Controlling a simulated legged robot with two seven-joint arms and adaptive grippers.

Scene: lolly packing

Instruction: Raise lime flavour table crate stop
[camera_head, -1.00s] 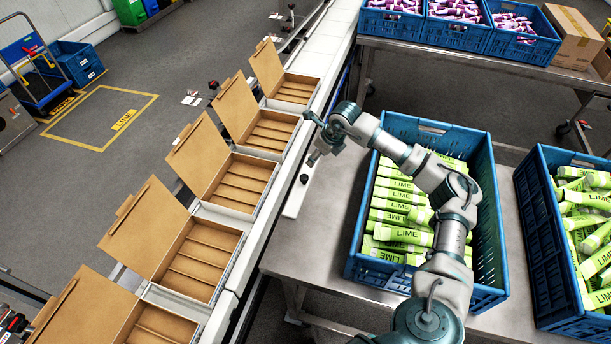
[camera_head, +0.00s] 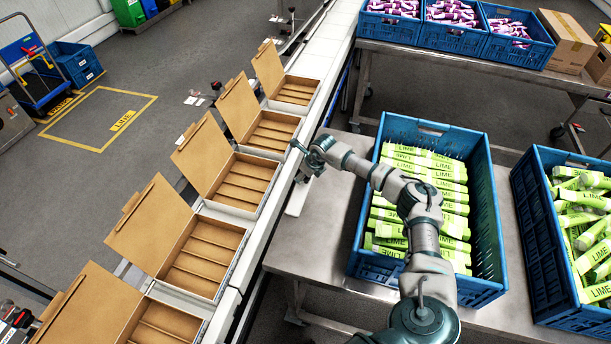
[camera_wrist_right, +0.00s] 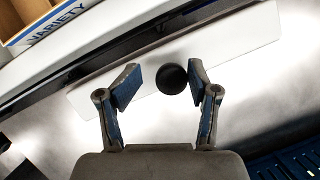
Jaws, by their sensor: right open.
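A white bar (camera_head: 299,197) lies along the left edge of the steel table, beside the conveyor; I take it for the crate stop. In the right wrist view the white bar (camera_wrist_right: 225,50) carries a round black knob (camera_wrist_right: 172,79). My right gripper (camera_wrist_right: 163,80) is open, with one finger on each side of the knob; contact cannot be told. In the head view my right gripper (camera_head: 302,172) is over the bar and hides the knob. A blue crate (camera_head: 358,240) of lime tubes (camera_head: 428,165) stands on the table under my right arm. My left gripper is not in view.
A second blue crate (camera_head: 535,245) of lime tubes stands to the right. Open cardboard boxes (camera_head: 200,250) line the conveyor (camera_head: 330,60) on the left. Crates of purple tubes (camera_head: 458,37) and a carton (camera_head: 565,40) sit on a far table. Bare steel lies in front of the crate.

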